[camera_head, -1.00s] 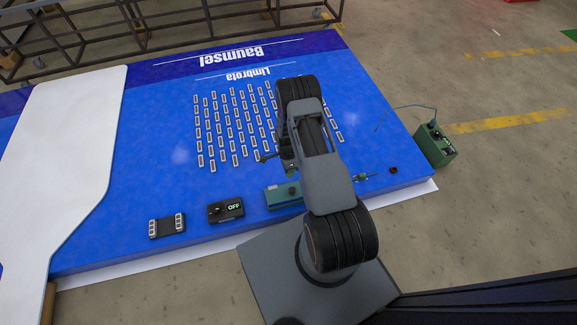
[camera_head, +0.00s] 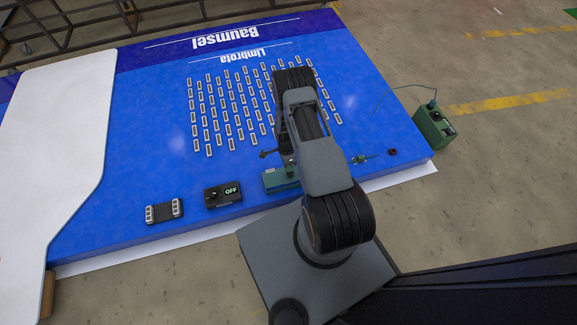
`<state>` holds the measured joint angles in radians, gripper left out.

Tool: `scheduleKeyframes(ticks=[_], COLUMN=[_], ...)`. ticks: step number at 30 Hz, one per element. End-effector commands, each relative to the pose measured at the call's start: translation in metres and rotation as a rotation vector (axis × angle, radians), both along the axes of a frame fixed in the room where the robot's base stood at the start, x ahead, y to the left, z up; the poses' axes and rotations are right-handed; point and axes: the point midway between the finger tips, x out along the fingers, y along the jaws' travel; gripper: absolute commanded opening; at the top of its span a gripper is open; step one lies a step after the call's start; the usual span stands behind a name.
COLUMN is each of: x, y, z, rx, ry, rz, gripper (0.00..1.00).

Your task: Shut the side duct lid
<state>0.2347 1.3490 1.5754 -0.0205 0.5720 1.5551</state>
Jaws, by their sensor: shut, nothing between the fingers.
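The blue lightbox panel (camera_head: 150,115) lies flat, with rows of small light modules (camera_head: 207,115) on it. I cannot make out the side duct lid or tell how it stands; my arm covers part of the panel's right half. My gripper (camera_head: 268,153) shows only as a small dark tip left of my arm, over the panel and above a green box (camera_head: 281,178). It is shut and empty. I cannot tell whether it touches anything.
A white sheet (camera_head: 55,130) covers the left side. A black box reading OFF (camera_head: 223,195) and a small module holder (camera_head: 164,211) sit along the near edge. A green unit with a cable (camera_head: 435,124) stands off the right edge. A metal rack (camera_head: 100,25) stands behind.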

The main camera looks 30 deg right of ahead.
Motion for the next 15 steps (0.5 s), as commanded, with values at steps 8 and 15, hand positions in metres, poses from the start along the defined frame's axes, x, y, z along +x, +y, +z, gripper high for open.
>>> scheduleKeyframes(ticks=[8, 15], x=[-0.024, -0.023], y=[0.005, 0.004], z=[-0.025, -0.019], rx=[0.0, -0.001], ry=[0.004, 0.002], rz=[0.0, 0.0], gripper=[0.0, 0.0])
